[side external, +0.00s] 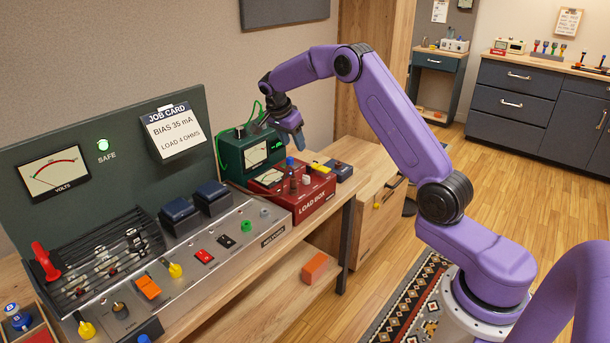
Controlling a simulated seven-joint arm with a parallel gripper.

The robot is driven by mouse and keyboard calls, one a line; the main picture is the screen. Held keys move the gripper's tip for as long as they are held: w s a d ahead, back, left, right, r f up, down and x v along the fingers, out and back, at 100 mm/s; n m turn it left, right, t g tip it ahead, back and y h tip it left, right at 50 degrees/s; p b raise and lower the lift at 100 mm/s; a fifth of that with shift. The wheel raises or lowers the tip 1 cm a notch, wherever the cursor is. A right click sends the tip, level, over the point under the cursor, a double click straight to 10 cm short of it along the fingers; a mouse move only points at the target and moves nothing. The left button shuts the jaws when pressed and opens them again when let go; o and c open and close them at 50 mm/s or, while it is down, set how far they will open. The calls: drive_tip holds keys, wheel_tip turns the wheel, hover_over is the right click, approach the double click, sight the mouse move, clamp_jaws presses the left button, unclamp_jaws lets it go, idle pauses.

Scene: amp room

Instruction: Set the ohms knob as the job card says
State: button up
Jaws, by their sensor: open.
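The job card (172,130) is pinned to the dark green back panel and reads "BIAS 35 mA" and "LOAD 4 OHMS". The red load box (314,200) stands at the right end of the bench, with "LOAD BOX" on its front. I cannot read a scale or tell which one is the ohms knob. My gripper (299,147) hangs above and behind the load box, pointing down, apart from it and holding nothing that I can see. Its finger gap is too small to make out.
A green meter box (233,158) with cables stands directly behind the load box, close to my gripper. The sloping amp panel (215,230) with knobs and switches fills the left.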

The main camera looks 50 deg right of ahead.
sight(306, 176)
drive_tip(key=x, duration=1.6)
drive_tip(key=shift+a, duration=0.15)
clamp_jaws()
